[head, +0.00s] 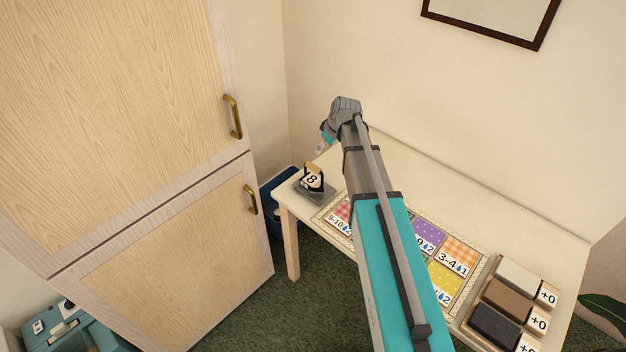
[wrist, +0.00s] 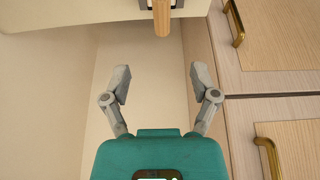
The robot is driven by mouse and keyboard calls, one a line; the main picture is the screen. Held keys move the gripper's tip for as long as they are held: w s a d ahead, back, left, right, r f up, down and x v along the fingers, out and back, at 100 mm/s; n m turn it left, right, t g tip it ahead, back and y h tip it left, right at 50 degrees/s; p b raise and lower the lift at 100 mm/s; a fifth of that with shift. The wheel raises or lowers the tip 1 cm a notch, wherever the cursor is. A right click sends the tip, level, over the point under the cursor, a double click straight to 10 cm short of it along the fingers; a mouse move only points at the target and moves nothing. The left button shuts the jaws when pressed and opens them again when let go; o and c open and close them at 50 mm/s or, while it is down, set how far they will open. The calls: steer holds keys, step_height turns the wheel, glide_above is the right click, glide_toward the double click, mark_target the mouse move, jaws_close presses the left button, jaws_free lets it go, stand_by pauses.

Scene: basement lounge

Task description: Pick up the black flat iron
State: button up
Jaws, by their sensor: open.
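The black flat iron (head: 319,187) stands on a grey plate (head: 320,197) at the left end of the table. It has a wooden handle and a white tag reading 18. In the wrist view a wooden handle (wrist: 162,18), which looks like the iron's, enters at the top edge; the rest of it is cut off. My gripper (head: 321,149) is above and slightly to the right of the iron, apart from it. In the wrist view my gripper (wrist: 159,82) has its two fingers spread with nothing between them.
The table (head: 420,180) carries a mat with coloured numbered cards (head: 457,250) and a tray of blocks (head: 508,300). A tall wooden cabinet (head: 130,100) with brass handles stands to the left. A dark blue bin (head: 277,190) is beside the table's left end.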

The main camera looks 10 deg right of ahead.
mark_target(314, 166)
steer(key=shift+f, duration=0.1)
steer(key=b+x, duration=0.8)
steer(key=shift+f, duration=0.25)
steer(key=shift+f, duration=0.1)
stand_by(0.6)
steer(key=shift+b+x, duration=2.4)
steer(key=shift+x, duration=0.1)
steer(key=shift+s+a, duration=0.1)
steer(key=shift+s, duration=0.05)
jaws_close()
